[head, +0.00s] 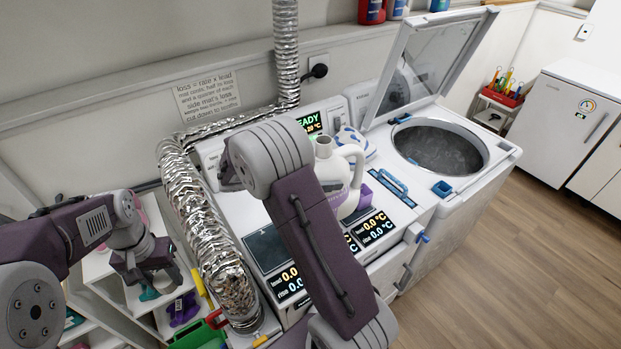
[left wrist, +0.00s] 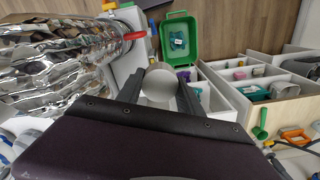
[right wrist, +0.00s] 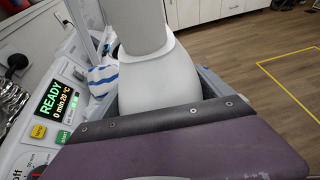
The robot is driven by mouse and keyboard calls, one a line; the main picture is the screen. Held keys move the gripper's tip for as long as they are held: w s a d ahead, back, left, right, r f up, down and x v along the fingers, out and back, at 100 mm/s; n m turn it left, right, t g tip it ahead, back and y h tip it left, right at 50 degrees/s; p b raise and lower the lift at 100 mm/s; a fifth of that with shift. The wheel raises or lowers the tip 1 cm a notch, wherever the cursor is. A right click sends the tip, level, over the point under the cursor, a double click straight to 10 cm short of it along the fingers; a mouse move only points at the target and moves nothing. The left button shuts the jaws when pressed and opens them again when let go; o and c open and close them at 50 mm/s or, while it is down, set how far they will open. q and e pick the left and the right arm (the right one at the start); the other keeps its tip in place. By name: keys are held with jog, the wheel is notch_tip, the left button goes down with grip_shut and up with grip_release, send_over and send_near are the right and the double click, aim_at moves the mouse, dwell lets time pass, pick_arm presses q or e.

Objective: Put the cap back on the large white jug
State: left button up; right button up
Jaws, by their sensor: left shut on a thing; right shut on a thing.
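The large white jug (head: 341,170) stands upright on the white machine top in the head view, its neck open at the top and its handle to the right. My right forearm covers part of it. In the right wrist view the jug's body (right wrist: 160,85) fills the space between the fingers of my right gripper (right wrist: 160,95), which is shut on it. The round white cap (left wrist: 159,83) is between the fingertips of my left gripper (left wrist: 158,90), which is shut on it. My left gripper (head: 150,272) is low at the left in the head view, well away from the jug.
A silver foil duct (head: 195,215) rises between my left gripper and the jug. A washer with its lid open (head: 440,150) stands right of the jug. A blue-and-white striped cloth (head: 355,142) lies behind it. Below my left gripper are a green bin (left wrist: 180,38) and white shelving.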

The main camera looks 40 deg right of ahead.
aim_at(340, 167)
jog(key=shift+s+d+r+b, duration=0.25)
jog(key=shift+s+d+r, duration=0.45)
jog(key=shift+s, duration=0.2)
jog(key=shift+s+d+r+b, duration=0.2)
jog(key=shift+s+d+r, duration=0.5)
jog(key=shift+s, duration=0.15)
